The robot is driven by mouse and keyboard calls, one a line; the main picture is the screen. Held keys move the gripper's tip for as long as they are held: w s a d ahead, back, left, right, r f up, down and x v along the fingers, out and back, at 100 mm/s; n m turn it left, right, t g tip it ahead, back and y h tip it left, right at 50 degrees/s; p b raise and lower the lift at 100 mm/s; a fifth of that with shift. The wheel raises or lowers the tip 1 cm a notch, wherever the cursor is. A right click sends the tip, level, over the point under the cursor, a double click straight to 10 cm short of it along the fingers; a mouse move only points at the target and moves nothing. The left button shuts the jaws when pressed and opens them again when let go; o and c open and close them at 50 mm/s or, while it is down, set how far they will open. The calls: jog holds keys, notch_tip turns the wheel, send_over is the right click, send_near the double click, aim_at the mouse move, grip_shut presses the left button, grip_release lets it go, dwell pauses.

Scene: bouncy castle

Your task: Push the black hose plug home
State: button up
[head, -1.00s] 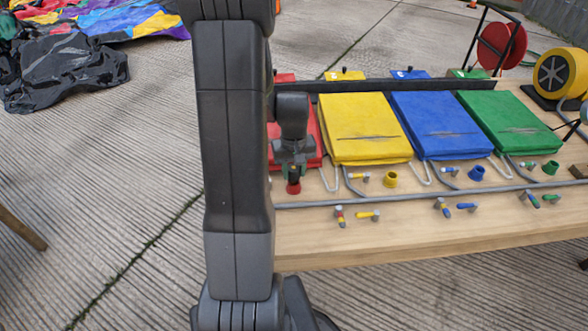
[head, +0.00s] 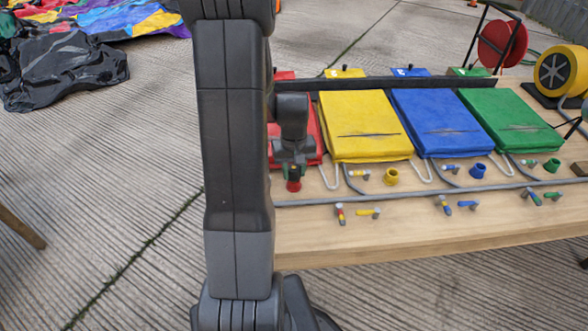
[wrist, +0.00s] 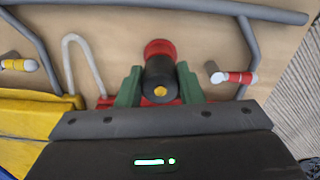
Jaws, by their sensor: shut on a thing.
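The black hose plug (wrist: 160,72) is between the green fingers of my gripper (wrist: 159,82) in the wrist view, with a yellow dot on its near end. My gripper is shut on it. The plug's far end meets a red round socket (wrist: 160,47); how deep it sits inside cannot be told. In the head view, my gripper (head: 293,168) is low over the table beside the red pad (head: 312,133), with the red socket (head: 293,186) just under the plug. My arm covers part of this area.
Yellow (head: 364,126), blue (head: 438,123) and green (head: 508,120) pads lie to the right. Yellow (head: 391,177), blue (head: 477,171) and green (head: 551,166) collars and several small connectors stand before them. A grey pipe (head: 410,193) runs along the wooden table (head: 420,235).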

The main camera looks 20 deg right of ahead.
jog(key=shift+f, duration=0.4)
jog(key=o, duration=1.1)
jog(key=shift+c, duration=0.2)
jog(key=shift+r, duration=0.1)
notch_tip(320, 180, up, 14)
jog(key=p, duration=0.2)
jog(key=shift+f, duration=0.25)
notch_tip(320, 180, down, 14)
jog(key=shift+r+b, duration=0.25)
jog(key=shift+b, duration=0.8)
jog(key=shift+r, duration=0.25)
